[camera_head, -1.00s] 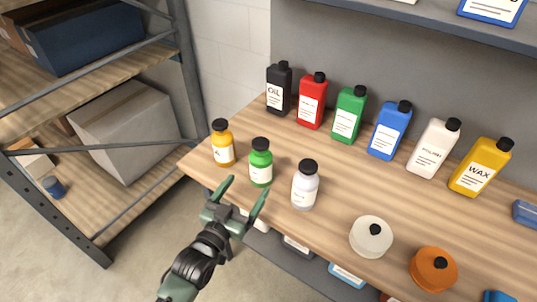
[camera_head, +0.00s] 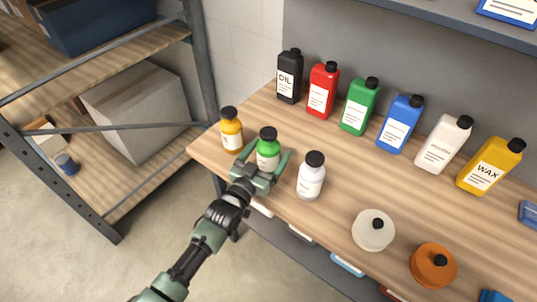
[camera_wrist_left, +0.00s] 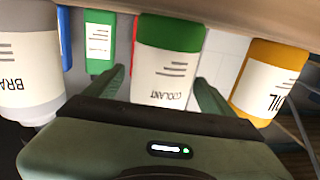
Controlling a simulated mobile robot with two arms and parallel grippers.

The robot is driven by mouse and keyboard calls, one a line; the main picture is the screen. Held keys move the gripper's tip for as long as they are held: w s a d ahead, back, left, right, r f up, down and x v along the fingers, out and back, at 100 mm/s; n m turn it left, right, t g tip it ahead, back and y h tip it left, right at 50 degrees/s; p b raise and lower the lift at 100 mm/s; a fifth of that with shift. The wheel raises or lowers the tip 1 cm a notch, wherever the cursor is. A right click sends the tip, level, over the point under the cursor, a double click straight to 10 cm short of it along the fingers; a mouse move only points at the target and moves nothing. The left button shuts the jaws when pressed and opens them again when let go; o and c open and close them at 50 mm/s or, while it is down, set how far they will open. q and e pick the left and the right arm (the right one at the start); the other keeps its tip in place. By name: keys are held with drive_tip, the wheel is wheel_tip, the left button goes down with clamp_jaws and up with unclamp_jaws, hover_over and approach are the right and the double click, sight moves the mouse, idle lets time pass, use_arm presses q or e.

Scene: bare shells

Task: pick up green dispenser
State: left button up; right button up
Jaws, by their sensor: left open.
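A small green bottle (camera_head: 268,146) with a black cap and white label stands upright near the front edge of the wooden shelf, between an orange and a white bottle. In the wrist view, which is upside down, the green bottle (camera_wrist_left: 168,62) reads "COOLANT". My left gripper (camera_head: 264,157) is open, with one finger on each side of the green bottle; I cannot tell whether they touch it. The wrist view shows both fingers (camera_wrist_left: 160,82) flanking its label. The gripper hides its lower part in the head view. My right gripper is not in view.
The orange bottle (camera_head: 231,130) and white bottle (camera_head: 311,177) stand close on either side. Several flat jugs, including a taller green one (camera_head: 358,108), line the back. A white round container (camera_head: 373,230) and an orange one (camera_head: 433,265) sit right. A metal rack (camera_head: 100,130) stands left.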

use_arm(q)
drive_tip(key=c, duration=1.8)
drive_tip(key=shift+r, duration=0.1)
clamp_jaws()
drive_tip(key=shift+r, duration=0.1)
